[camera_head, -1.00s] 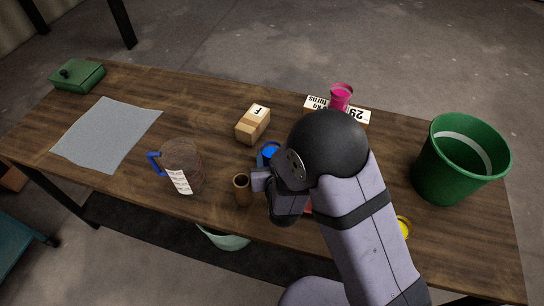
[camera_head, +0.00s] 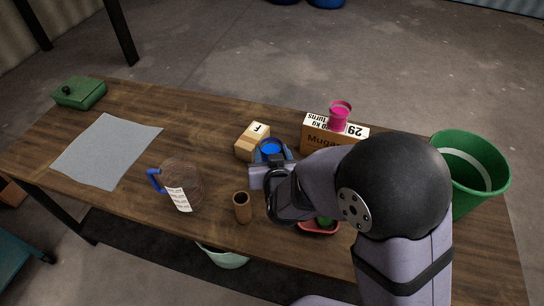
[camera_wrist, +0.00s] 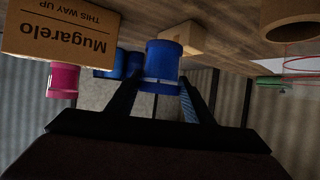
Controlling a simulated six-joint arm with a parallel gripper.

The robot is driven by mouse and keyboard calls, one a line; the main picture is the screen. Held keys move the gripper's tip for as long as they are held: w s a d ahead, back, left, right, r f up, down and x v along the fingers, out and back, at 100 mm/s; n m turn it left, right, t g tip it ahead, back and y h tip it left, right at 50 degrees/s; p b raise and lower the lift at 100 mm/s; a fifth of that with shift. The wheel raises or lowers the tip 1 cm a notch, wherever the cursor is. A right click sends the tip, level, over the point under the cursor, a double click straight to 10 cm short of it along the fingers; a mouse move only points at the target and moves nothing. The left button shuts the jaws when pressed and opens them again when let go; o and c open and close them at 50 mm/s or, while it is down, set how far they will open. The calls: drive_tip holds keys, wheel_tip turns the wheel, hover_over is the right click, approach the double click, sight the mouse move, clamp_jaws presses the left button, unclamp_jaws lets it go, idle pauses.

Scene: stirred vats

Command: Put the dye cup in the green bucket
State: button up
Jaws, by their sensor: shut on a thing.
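A blue dye cup (camera_head: 271,148) is between the fingers of my gripper (camera_head: 272,164), near the middle of the table. In the wrist view, which is upside down, the blue cup (camera_wrist: 162,62) sits between the two dark fingers (camera_wrist: 161,82). My gripper is shut on it. I cannot tell whether the cup is clear of the table. A pink cup (camera_head: 340,117) stands on top of the printed cardboard box (camera_head: 318,136). The green bucket (camera_head: 475,160) stands at the right end of the table, open at the top and partly hidden by my arm.
A brown tube (camera_head: 242,208) and a clear jug with a blue handle (camera_head: 181,186) stand at the front. A red dish (camera_head: 318,227) shows under my arm. A grey sheet (camera_head: 107,150) and green box (camera_head: 79,93) are left.

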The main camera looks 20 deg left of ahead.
sight(479, 170)
drive_tip(key=shift+r, duration=0.1)
wheel_tip(479, 170, up, 16)
drive_tip(key=f, duration=0.1)
drive_tip(key=w+d+r+m+h+p, duration=0.1)
drive_tip(key=w+d+m+h, duration=0.3)
drive_tip(key=d, duration=0.4)
drive_tip(key=w+d+r+m+h, duration=0.25)
drive_tip(key=w+d, duration=0.35)
drive_tip(key=d, duration=0.3)
drive_tip(key=w+d+r+m+h+p, duration=0.1)
drive_tip(key=w+d+m+h, duration=0.3)
drive_tip(key=w+d, duration=0.3)
drive_tip(key=s+d+f+m+g+h+p, duration=0.1)
drive_tip(key=s+d+m+g+h, duration=0.2)
drive_tip(key=d, duration=0.8)
drive_tip(key=s+d+f+m+g+h, duration=0.15)
drive_tip(key=d+m+g, duration=0.25)
drive_tip(key=d, duration=0.6)
drive_tip(key=s+d+f+m+g+h+p, duration=0.1)
drive_tip(key=s+d+m+g+h, duration=0.25)
drive_tip(key=d, duration=0.75)
wheel_tip(479, 170, down, 15)
drive_tip(key=p, duration=0.1)
drive_tip(key=shift+w+a+r+y+p, duration=0.25)
drive_tip(key=shift+y+p, duration=0.1)
drive_tip(key=shift+y, duration=0.1)
drive_tip(key=shift+f, duration=0.65)
